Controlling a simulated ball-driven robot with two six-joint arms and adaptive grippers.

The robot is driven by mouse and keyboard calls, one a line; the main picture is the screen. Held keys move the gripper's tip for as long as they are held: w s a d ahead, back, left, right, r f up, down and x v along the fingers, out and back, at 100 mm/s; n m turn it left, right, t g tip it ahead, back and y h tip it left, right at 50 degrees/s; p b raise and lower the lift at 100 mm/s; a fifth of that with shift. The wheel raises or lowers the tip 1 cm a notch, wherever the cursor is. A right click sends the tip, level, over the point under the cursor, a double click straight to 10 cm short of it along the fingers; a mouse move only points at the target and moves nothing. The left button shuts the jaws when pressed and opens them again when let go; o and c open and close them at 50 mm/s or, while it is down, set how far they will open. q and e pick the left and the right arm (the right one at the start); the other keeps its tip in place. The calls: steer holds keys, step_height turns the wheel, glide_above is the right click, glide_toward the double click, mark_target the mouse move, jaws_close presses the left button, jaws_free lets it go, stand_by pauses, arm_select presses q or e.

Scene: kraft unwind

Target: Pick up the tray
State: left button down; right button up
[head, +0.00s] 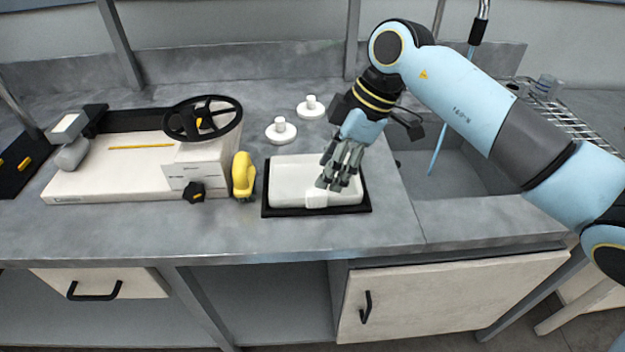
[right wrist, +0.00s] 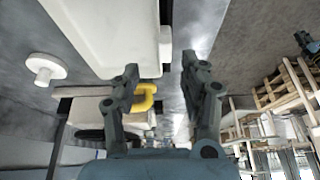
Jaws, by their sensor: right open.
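A white tray (head: 290,183) with a front tab sits on a black base (head: 268,212) in the middle of the counter. It also shows at the top left of the right wrist view (right wrist: 105,30). My right gripper (head: 335,182) reaches down over the right part of the tray and hides some of it. In the right wrist view its two fingers (right wrist: 160,72) stand apart with nothing between them. I cannot tell whether the fingers touch the tray. My left gripper is not in view.
A white machine (head: 130,165) with a black handwheel (head: 202,119) stands to the left. A yellow piece (head: 243,175) is between it and the tray. Two white knobbed discs (head: 281,131) lie behind the tray. A sink (head: 465,175) is to the right. The counter in front is clear.

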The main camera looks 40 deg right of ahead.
mark_target(319, 192)
steer(key=shift+w+a+f, duration=0.1)
steer(key=shift+a+f, duration=0.1)
steer(key=shift+f, duration=0.2)
steer(key=shift+a+f, duration=0.1)
steer(key=shift+f, duration=0.2)
steer(key=x, duration=0.1)
steer(key=p+x, duration=0.1)
steer(key=x, duration=0.1)
steer(key=shift+s+a+f, duration=0.1)
steer(key=shift+s+f, duration=0.15)
steer(key=shift+f, duration=0.1)
steer(key=shift+a+f, duration=0.15)
steer(key=shift+f, duration=0.2)
steer(key=shift+w+f, duration=0.15)
steer(key=shift+c, duration=1.3)
steer(key=c, duration=0.5)
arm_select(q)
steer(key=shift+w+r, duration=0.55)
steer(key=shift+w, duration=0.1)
arm_select(e)
jaws_close()
